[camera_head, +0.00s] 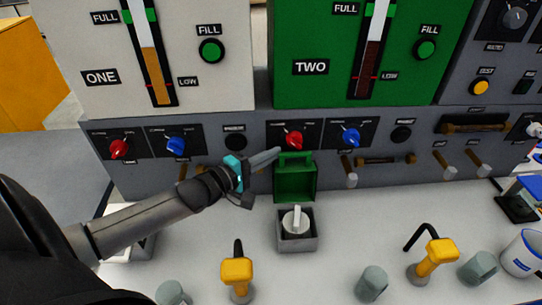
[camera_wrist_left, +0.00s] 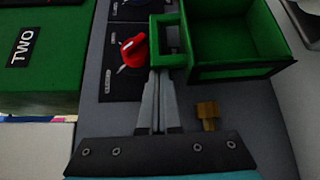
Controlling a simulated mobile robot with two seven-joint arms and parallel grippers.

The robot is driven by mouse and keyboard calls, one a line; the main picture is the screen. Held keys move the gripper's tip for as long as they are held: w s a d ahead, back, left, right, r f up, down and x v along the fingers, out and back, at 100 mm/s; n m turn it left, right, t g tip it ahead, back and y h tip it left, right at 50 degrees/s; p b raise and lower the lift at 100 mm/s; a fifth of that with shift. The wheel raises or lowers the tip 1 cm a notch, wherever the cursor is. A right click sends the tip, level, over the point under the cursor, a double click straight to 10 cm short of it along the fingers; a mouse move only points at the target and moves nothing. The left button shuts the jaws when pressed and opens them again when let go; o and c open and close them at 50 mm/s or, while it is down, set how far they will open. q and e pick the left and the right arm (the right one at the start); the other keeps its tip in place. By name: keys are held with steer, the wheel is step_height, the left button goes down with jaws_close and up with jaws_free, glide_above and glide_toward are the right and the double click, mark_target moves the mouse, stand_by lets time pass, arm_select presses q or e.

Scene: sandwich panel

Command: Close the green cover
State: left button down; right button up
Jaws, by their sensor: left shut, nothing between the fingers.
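The green cover (camera_head: 295,183) stands raised and open against the grey panel, behind a small grey box with a white switch (camera_head: 296,222). The cover has a looped handle at its upper end. In the left wrist view the hollow cover (camera_wrist_left: 230,35) is at the upper right. My left gripper (camera_head: 276,152) is shut and empty, with its tips beside the handle, at its left in the head view. In the left wrist view the fingertips (camera_wrist_left: 158,73) are close to the handle's edge; I cannot tell whether they touch. My right gripper is out of view.
A red knob (camera_head: 294,139) is just above the handle, close to my fingertips. A blue knob (camera_head: 351,137) is to the right. Bare counter lies around the switch box.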

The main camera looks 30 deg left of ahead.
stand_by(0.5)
arm_select(q)
steer(key=s+d+m+t+p, duration=0.1)
steer(key=s+d+m+p, duration=0.1)
steer(key=s+d+p, duration=0.4)
steer(key=shift+s+d+f+t, duration=0.25)
steer(key=shift+s+d+t, duration=0.15)
steer(key=shift+s, duration=1.1)
